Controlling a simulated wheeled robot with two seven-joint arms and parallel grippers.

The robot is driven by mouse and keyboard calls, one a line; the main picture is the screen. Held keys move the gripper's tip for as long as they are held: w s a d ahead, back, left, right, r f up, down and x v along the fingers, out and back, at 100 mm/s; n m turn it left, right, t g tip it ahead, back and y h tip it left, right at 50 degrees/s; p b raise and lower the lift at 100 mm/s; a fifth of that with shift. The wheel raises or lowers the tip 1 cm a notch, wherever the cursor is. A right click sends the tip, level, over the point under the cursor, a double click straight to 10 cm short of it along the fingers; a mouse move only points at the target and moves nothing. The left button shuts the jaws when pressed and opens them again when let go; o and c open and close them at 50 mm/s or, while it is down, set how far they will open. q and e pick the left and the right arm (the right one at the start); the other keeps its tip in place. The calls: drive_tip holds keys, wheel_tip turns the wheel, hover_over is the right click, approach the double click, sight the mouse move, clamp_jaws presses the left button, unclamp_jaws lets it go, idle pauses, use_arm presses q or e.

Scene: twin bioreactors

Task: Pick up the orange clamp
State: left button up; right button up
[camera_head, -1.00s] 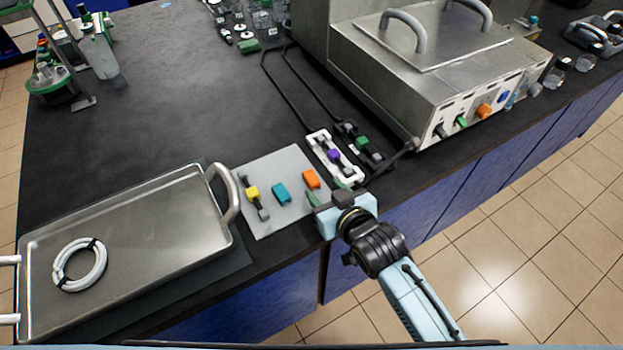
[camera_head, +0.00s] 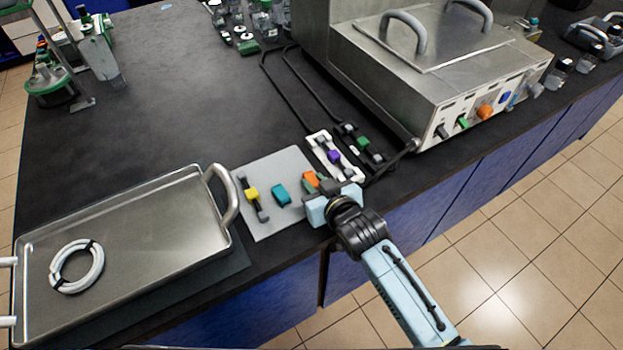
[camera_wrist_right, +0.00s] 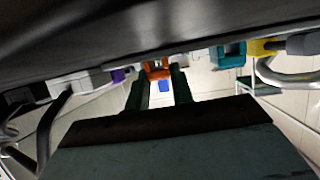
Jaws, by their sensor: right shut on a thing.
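The orange clamp (camera_head: 312,179) lies at the right part of the light grey mat (camera_head: 264,224). My right gripper (camera_head: 318,186) reaches it from the front right and is shut on it. In the right wrist view the orange clamp (camera_wrist_right: 157,70) sits between the tips of the two dark green fingers (camera_wrist_right: 158,78). Part of the clamp is hidden behind the fingers in the head view. My left gripper is not in view.
A teal clamp (camera_head: 281,195) and a yellow clamp (camera_head: 253,194) lie to the left on the mat. A white holder (camera_head: 324,150) with a purple clamp (camera_head: 334,156) is just behind. A metal tray (camera_head: 150,235) stands left, a steel bioreactor housing (camera_head: 400,75) at the back right.

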sight(316, 186)
wheel_tip(316, 186, up, 10)
drive_tip(key=p, duration=0.2)
drive_tip(key=s+d+r+m+h, duration=0.2)
drive_tip(key=d+r+h, duration=0.1)
drive_tip(key=d, duration=0.6)
drive_tip(key=s+d+r+m+t+h, duration=0.1)
drive_tip(key=s+d+r+m+h, duration=0.2)
drive_tip(key=d, duration=0.7)
drive_tip(key=shift+s+d+r+b, duration=0.25)
drive_tip(key=shift+r+b, duration=0.2)
